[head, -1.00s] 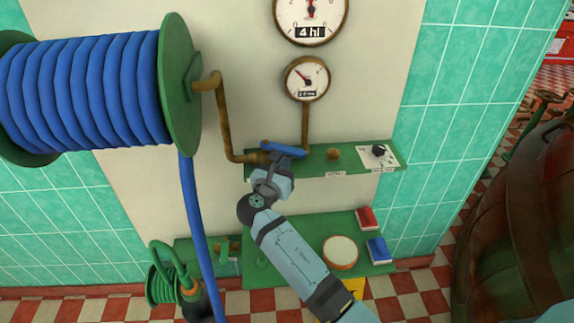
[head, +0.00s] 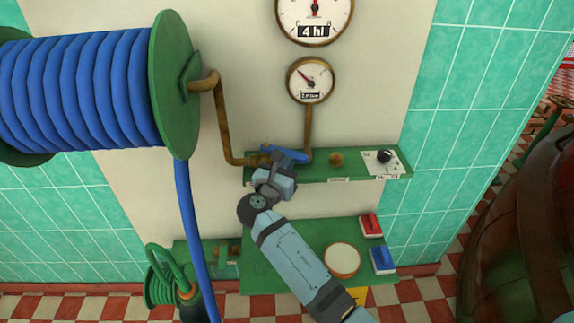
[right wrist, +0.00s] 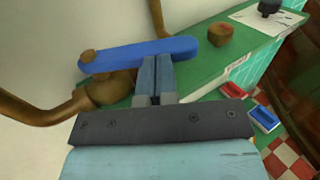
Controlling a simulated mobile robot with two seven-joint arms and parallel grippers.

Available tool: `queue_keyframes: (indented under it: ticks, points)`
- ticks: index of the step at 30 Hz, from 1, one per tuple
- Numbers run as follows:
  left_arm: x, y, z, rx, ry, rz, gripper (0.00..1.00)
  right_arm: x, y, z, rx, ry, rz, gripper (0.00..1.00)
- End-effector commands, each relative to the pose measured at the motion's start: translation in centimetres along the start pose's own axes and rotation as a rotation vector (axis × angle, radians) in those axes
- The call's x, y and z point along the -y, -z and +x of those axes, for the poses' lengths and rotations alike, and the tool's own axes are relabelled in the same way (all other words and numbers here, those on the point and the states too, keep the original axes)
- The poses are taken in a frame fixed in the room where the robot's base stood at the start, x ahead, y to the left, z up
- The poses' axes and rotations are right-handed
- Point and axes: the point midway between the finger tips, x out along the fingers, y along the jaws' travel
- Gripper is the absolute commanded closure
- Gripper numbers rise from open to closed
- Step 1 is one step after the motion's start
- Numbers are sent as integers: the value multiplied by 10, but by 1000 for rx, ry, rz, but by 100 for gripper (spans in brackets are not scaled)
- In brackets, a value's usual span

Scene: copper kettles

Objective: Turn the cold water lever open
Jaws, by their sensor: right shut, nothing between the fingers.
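The blue water lever (head: 284,154) sits on a brass valve at the left part of the green shelf, and its bar lies roughly along the pipe. In the right wrist view the blue lever (right wrist: 140,55) runs across the picture above the brass valve body (right wrist: 112,88). My right gripper (head: 270,163) is shut and empty. Its fingertips (right wrist: 157,62) are at the near side of the lever, toward its right half; I cannot tell whether they touch it. My left gripper is not in view.
Gauges (head: 310,80) hang above. A blue hose reel (head: 85,90) stands out at the left. A lower green shelf (head: 275,270) holds red and blue boxes.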

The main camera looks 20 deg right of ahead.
Motion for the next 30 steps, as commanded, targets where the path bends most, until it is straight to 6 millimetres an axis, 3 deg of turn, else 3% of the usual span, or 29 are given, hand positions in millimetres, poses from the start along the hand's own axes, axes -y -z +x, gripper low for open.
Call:
queue_keyframes:
  ticks: [8,21,30]
  points:
    - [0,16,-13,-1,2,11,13,4,-6,8,2,-89,-4,100]
    - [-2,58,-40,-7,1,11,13,10,-4,34,2,-387,-4,100]
    - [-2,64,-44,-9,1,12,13,9,-1,44,0,-405,0,100]
